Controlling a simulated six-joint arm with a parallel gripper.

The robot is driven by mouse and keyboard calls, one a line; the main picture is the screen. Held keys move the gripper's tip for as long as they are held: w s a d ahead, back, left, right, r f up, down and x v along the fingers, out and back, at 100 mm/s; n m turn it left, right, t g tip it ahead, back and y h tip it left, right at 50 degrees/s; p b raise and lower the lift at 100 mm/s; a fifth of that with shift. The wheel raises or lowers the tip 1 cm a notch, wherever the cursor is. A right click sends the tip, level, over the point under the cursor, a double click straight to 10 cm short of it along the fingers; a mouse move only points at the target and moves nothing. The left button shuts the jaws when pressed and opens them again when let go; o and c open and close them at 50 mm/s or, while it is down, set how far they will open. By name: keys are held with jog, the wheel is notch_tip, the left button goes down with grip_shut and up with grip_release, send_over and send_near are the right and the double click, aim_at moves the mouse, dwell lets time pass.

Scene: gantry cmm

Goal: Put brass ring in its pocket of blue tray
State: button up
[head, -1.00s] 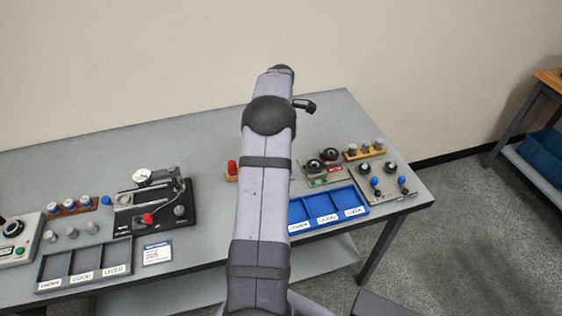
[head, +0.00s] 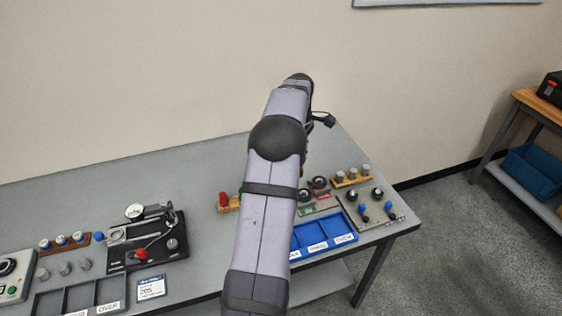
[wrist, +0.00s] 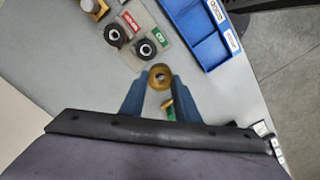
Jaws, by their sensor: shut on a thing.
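In the wrist view my gripper (wrist: 158,84) has blue fingers shut on the brass ring (wrist: 153,70), held at the fingertips above the grey table. In the head view my gripper and the ring are hidden by my arm. The blue tray (head: 297,256) lies near the table's front right edge, with labelled pockets in a row and its left end partly behind my arm. In the wrist view the blue tray (wrist: 186,22) is at upper right, apart from the ring. The pockets that show look empty.
Two dark round gauges (wrist: 113,35) with red and green labels stand near the tray. A small brass and green piece (wrist: 169,110) shows between my fingers. A plate with knobs (head: 374,222) is right of the tray. A grey tray (head: 82,296) and dial gauge stand left.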

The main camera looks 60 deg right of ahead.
jog(key=s+a+m+p, duration=0.1)
jog(key=s+a+p, duration=0.2)
jog(key=s+a, duration=0.35)
notch_tip(320, 180, down, 8)
jog(key=s+n, duration=0.1)
jog(key=n, duration=0.1)
jog(key=shift+s+a+n, duration=0.2)
jog(key=shift+a+n, duration=0.1)
jog(key=shift+a, duration=0.05)
jog(key=shift+f, duration=0.2)
jog(key=shift+f+b, duration=2.25)
jog(key=shift+f, duration=0.7)
jog(key=shift+f+b, duration=0.35)
jog(key=shift+f, duration=0.25)
jog(key=o, duration=1.2)
